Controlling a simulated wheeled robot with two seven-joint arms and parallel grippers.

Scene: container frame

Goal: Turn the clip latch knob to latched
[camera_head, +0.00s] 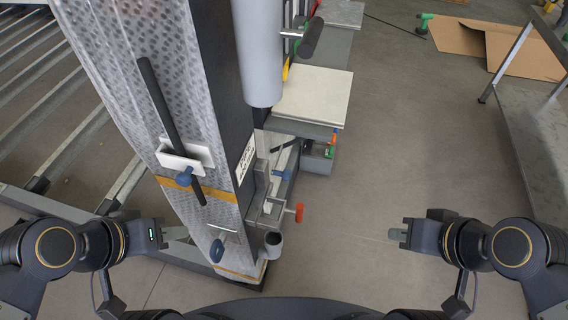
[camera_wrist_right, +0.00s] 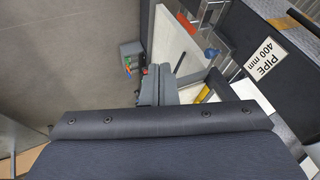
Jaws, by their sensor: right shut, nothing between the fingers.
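A white clip bracket (camera_head: 186,158) on the patterned panel of the tall frame holds a slanted black bar (camera_head: 158,96). A blue knob (camera_head: 184,178) sits at the bracket's lower edge. A second blue knob (camera_head: 217,250) is lower on the same panel. I cannot tell from the markings which one is the clip latch knob. My left gripper (camera_head: 178,234) is left of the lower blue knob, apart from it in the picture; its finger gap is unclear. My right gripper (camera_head: 398,234) is shut and empty over open floor, right of the frame. It also shows in the right wrist view (camera_wrist_right: 155,84).
A red knob (camera_head: 298,211) and an open grey tube end (camera_head: 272,240) stick out at the frame's right side. A sign reading PIPE 400 mm (camera_wrist_right: 265,60) is on the frame. A metal table (camera_head: 535,130) stands at right. The floor between is clear.

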